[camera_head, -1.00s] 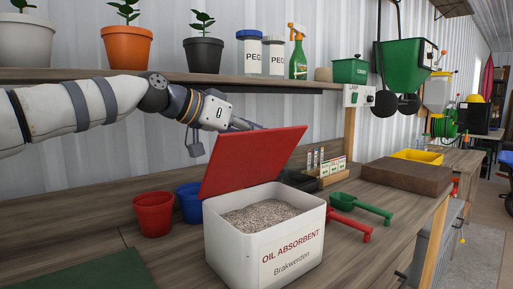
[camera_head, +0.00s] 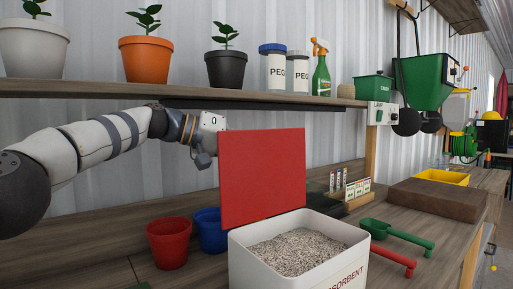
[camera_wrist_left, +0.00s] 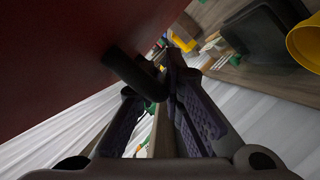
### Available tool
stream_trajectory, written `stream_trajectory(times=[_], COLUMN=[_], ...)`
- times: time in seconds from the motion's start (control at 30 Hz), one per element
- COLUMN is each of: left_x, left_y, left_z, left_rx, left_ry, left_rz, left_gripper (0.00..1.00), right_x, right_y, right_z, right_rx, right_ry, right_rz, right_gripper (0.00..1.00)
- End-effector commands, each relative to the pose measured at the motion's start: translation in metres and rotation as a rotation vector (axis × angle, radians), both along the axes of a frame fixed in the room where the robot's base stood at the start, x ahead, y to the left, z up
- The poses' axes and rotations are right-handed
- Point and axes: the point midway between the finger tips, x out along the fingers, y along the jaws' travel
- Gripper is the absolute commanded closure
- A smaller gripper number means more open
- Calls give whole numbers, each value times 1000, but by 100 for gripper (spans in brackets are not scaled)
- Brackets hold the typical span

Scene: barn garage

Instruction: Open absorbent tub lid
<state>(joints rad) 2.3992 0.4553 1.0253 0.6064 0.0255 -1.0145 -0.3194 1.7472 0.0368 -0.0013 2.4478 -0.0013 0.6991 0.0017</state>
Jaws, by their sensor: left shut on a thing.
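The absorbent tub (camera_head: 328,261) is a white box of grey granules (camera_head: 298,250) on the workbench. Its red lid (camera_head: 262,176) stands raised, roughly upright, along the tub's back-left edge, so the tub is open. My left gripper's arm comes in from the left in the head view, and its fingers are hidden behind the lid. In the left wrist view my left gripper (camera_wrist_left: 166,88) is shut on a dark handle-like bar (camera_wrist_left: 134,74) beside the dark red lid surface (camera_wrist_left: 60,60). My right gripper is in neither view.
A red cup (camera_head: 168,243) and a blue cup (camera_head: 210,231) stand left of the tub. Red (camera_head: 392,260) and green (camera_head: 397,236) scoops lie to its right. A shelf (camera_head: 180,91) with pots and bottles runs above my left arm.

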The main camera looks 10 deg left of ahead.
Motion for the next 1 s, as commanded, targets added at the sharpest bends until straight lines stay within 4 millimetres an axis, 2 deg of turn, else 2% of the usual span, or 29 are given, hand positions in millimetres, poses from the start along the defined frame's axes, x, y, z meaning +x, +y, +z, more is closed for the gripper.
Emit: stream_trajectory(times=[0.5, 0.53, 0.57, 0.87, 1.0], left_x=[0, 0, 0, -1, -11], left_y=[0, 0, 0, 1, 18], left_z=[-1, -1, -1, -1, 6], left_rx=[-13, -13, -13, -13, -14], left_ry=[13, 13, 13, 12, 10], left_rz=[0, 0, 0, 1, 2], left_gripper=[100, 86, 82, 82, 82], right_x=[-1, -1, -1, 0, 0], right_y=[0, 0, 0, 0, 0], right_z=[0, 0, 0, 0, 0], right_rx=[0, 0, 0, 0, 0], right_ry=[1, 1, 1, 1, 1], right_rz=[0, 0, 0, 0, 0], right_gripper=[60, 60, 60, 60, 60])
